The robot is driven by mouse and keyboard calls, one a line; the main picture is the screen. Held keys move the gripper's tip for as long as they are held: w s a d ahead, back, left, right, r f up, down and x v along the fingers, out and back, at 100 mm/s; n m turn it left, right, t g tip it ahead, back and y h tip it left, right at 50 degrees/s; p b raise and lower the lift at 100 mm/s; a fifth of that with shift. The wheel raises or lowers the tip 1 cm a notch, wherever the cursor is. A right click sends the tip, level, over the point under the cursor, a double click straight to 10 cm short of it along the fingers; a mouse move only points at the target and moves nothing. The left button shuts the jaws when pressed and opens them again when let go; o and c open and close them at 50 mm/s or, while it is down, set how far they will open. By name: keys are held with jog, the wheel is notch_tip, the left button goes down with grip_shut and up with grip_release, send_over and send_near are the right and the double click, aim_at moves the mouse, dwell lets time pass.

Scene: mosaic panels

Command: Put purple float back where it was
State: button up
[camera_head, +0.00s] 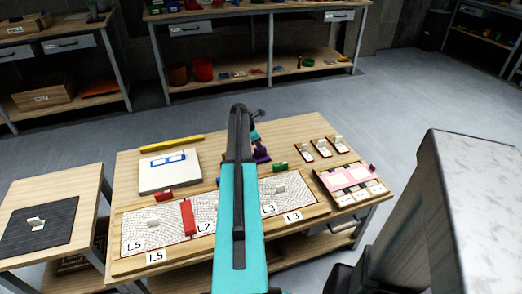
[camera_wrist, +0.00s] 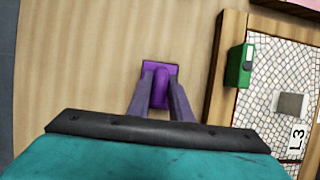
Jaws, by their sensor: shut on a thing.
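The purple float (camera_wrist: 149,67) is a flat purple plate with a rounded purple handle. In the wrist view it sits between the fingertips of my gripper (camera_wrist: 159,102), which is shut on its handle. In the head view the purple float (camera_head: 262,155) shows just right of my teal arm, over the back part of the wooden table (camera_head: 220,144). Bare wood lies around it in the wrist view. I cannot tell whether its plate touches the table. My arm hides part of the gripper in the head view.
A green block (camera_wrist: 239,65) stands on the edge of the mosaic panel marked L3 (camera_wrist: 272,62). A red block (camera_head: 163,196), a red bar (camera_head: 188,217) and a yellow bar (camera_head: 172,144) lie left. Small white-handled pieces (camera_head: 323,149) and a pink-topped tray (camera_head: 350,177) are right.

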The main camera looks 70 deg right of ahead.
jog(key=shift+f, duration=0.1)
jog(key=o, duration=0.9)
jog(key=v, duration=1.2)
jog(key=shift+s, duration=0.1)
